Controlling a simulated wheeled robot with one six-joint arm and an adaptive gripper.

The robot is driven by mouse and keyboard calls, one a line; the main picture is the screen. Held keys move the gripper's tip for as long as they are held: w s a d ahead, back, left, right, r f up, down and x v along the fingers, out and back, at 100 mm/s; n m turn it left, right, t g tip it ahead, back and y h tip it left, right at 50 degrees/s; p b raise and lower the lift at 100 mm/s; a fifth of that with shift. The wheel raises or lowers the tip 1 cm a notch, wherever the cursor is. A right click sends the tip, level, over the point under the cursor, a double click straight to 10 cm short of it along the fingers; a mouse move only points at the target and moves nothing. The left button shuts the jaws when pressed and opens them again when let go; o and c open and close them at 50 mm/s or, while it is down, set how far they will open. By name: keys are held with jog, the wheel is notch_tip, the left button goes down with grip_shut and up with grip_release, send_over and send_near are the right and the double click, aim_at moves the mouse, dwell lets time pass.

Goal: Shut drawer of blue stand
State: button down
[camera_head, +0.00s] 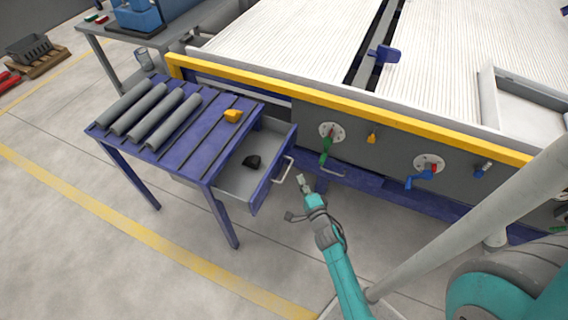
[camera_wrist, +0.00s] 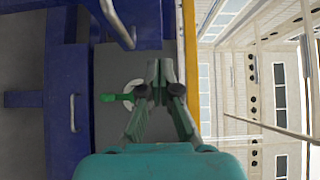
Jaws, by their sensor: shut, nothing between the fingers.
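The blue stand (camera_head: 172,140) stands left of centre in the head view, with several grey pipes on its top. Its drawer (camera_head: 232,182) is pulled out toward the right. The drawer has a blue front with a light metal handle (camera_head: 284,170), and a black object (camera_head: 252,161) lies inside. My gripper (camera_head: 303,180) is just right of the handle, apart from it in the head view, and is shut and empty. In the wrist view the closed fingers (camera_wrist: 158,66) point up the picture, and a metal handle (camera_wrist: 120,25) shows at the top left.
A yellow object (camera_head: 233,116) sits on the stand's top. The large machine with a yellow edge (camera_head: 400,126) is behind, with a green-handled valve (camera_head: 327,147) and a blue-handled valve (camera_head: 420,178) on its side. Floor in front of the stand is clear.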

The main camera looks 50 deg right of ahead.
send_near(280, 155)
jog(key=w+d, duration=0.3)
jog(key=shift+w+d, duration=0.1)
jog(key=shift+d, duration=0.1)
jog(key=shift+w+a, duration=0.2)
jog(key=shift+w, duration=0.4)
jog(key=shift+w+a, duration=0.2)
jog(key=shift+w, duration=0.4)
